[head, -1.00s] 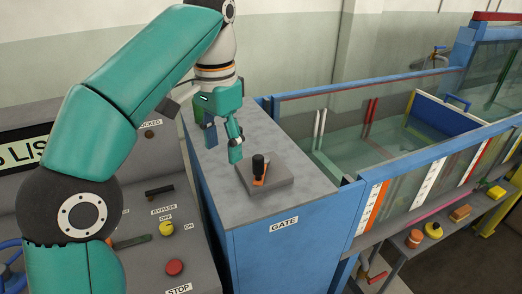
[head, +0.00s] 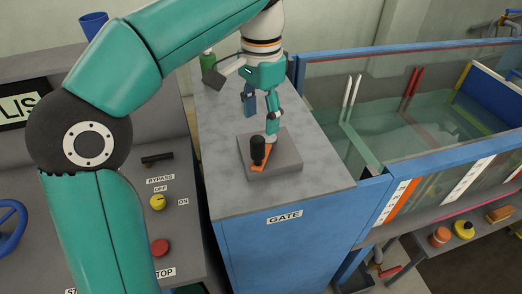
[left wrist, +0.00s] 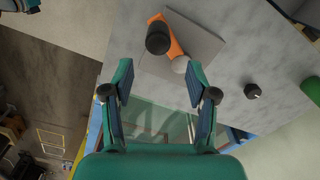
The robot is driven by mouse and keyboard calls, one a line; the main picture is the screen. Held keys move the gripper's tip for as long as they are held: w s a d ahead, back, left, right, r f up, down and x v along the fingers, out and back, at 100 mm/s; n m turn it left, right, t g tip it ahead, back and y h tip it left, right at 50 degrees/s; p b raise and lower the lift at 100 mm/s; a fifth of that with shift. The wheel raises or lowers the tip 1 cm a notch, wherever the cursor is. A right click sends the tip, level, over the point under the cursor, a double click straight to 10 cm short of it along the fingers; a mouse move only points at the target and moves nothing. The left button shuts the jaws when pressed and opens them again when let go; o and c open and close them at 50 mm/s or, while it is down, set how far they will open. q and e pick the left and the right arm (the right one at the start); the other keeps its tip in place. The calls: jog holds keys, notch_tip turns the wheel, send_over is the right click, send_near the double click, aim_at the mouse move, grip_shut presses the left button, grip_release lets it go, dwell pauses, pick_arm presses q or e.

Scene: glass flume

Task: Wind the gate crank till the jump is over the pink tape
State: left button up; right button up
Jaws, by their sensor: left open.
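The gate crank has a black knob (head: 258,150) on an orange arm (head: 258,167). It sits on a grey plate (head: 287,158) on top of the cabinet marked GATE (head: 285,218). My left gripper (head: 262,122) is open and empty, pointing down just behind the knob in the head view. In the left wrist view the knob (left wrist: 158,38) lies beyond the open fingertips (left wrist: 160,80), apart from them. The flume water (head: 420,125) shows through the glass; I cannot make out the jump. A pink strip (head: 468,204) runs along the lower glass. My right gripper is not in view.
A control panel with a yellow switch (head: 157,202) and a red stop button (head: 160,247) stands left of the cabinet. A green bottle (head: 208,62) stands at the cabinet's back. Several small items, including an orange jar (head: 439,237), stand on the shelf below the flume.

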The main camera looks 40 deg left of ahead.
aim_at(256, 139)
pick_arm(q)
jog(key=f, duration=0.1)
jog(key=s+f, duration=0.1)
jog(key=f, duration=0.3)
jog(key=shift+s+f+b, duration=0.1)
jog(key=shift+s+b, duration=0.15)
jog(key=shift+b, duration=0.05)
jog(key=f, duration=0.3)
jog(key=shift+w+f, duration=0.1)
jog(key=shift+w, duration=0.3)
jog(key=shift+s+f, duration=0.15)
jog(key=shift+s, duration=0.05)
jog(key=shift+w, duration=0.1)
jog(key=shift+c, duration=0.4)
grip_shut()
